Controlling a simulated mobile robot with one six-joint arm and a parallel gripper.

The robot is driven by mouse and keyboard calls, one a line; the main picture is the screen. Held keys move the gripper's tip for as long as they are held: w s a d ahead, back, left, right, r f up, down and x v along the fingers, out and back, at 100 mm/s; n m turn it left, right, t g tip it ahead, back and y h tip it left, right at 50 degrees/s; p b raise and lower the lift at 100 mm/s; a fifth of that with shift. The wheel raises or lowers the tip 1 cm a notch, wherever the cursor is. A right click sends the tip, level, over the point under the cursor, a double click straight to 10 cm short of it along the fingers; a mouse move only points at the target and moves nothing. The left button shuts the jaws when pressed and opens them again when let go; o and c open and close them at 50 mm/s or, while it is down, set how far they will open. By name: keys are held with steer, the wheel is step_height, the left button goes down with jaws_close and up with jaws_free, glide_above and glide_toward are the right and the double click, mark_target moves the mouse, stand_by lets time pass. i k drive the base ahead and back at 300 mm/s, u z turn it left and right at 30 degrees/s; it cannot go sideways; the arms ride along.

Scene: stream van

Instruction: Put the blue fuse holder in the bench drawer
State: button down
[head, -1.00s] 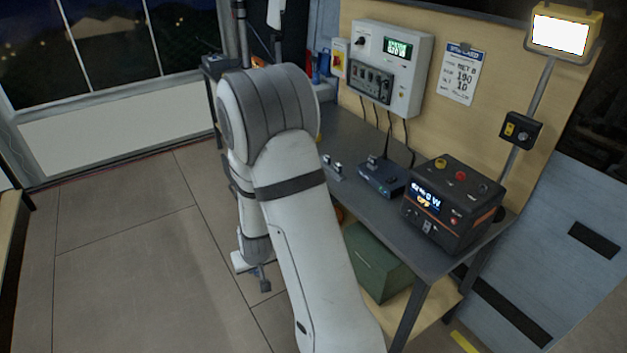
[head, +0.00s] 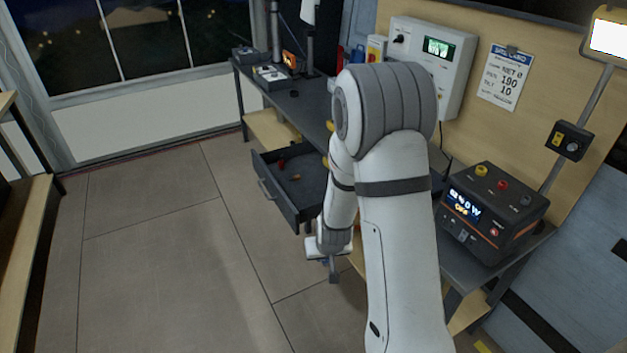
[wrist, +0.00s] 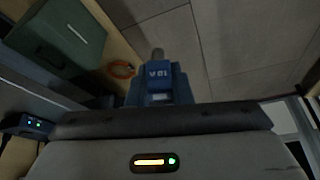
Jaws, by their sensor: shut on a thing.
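The bench drawer (head: 305,208) is pulled open under the bench, left of my arm in the head view. It holds a few small items, one of them red. My gripper (head: 333,268) hangs low in front of the bench, just right of and nearer than the drawer, apart from it. In the wrist view a blue block with white marks, which looks like the blue fuse holder (wrist: 158,84), sits at the gripper's end, and the gripper is shut on it. In the head view the fuse holder is too small and dark to make out.
A black power unit (head: 492,213) stands on the bench's right end. The floor left of the drawer is clear. A wooden shelf (head: 28,225) stands at far left.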

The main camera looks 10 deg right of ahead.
mark_target(300, 194)
steer(key=u, duration=0.05)
steer(key=i, duration=1.65)
steer(key=z, duration=0.1)
